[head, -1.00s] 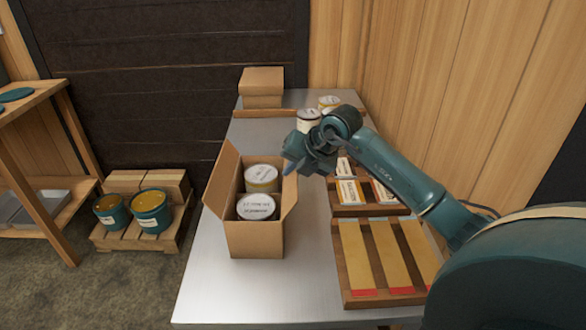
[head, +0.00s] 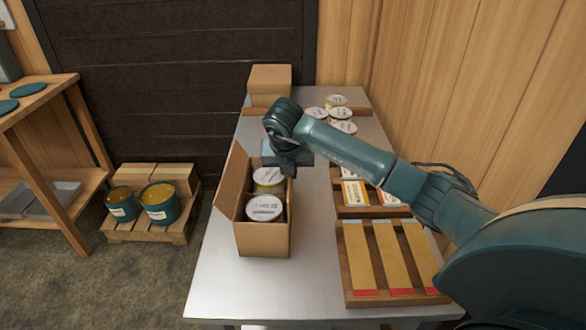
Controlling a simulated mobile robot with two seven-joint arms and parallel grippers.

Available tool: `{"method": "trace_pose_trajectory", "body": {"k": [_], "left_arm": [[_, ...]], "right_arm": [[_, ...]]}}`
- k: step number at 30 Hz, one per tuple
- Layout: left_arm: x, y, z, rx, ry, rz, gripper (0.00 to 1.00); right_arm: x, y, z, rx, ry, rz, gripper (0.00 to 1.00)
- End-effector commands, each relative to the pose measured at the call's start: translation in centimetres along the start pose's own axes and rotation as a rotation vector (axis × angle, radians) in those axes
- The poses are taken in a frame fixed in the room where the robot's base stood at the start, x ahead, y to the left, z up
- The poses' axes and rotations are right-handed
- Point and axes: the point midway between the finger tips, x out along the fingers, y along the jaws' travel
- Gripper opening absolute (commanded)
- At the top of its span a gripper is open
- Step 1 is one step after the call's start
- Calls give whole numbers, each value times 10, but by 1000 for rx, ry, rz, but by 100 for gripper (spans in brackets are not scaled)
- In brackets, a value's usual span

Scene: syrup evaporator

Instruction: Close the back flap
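An open cardboard box (head: 263,241) stands on the metal table, with two white-lidded cans (head: 265,208) inside, one behind the other. Its left flap (head: 232,184) stands up and leans outward. A strip at the right side (head: 290,200) shows only in part. I cannot make out the back flap; my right gripper (head: 290,172) covers the box's back right corner. This gripper points down close to the back can, and whether it touches the box is unclear. Its fingers are too hidden to tell open from shut. My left gripper is not in view.
A closed cardboard box (head: 269,85) and several cans (head: 338,113) stand at the table's back. Wooden trays with cartons (head: 355,193) and yellow strips (head: 390,257) lie on the right, under my arm. The table's front left is clear.

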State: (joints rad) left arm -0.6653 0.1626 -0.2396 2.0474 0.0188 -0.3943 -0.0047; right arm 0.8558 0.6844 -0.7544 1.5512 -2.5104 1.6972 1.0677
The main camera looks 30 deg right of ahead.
Motion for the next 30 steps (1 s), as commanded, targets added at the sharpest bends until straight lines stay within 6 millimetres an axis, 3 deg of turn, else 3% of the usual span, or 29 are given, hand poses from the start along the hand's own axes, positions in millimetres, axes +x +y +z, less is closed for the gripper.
{"method": "trace_pose_trajectory", "body": {"k": [17, 25, 30], "left_arm": [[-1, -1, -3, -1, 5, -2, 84], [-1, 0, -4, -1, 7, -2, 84], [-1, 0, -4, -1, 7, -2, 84]], "right_arm": [[-1, 2, 1, -14, -3, -37, 0], [0, 2, 1, -15, -1, -37, 24], [0, 2, 0, -15, -1, -37, 25]]}}
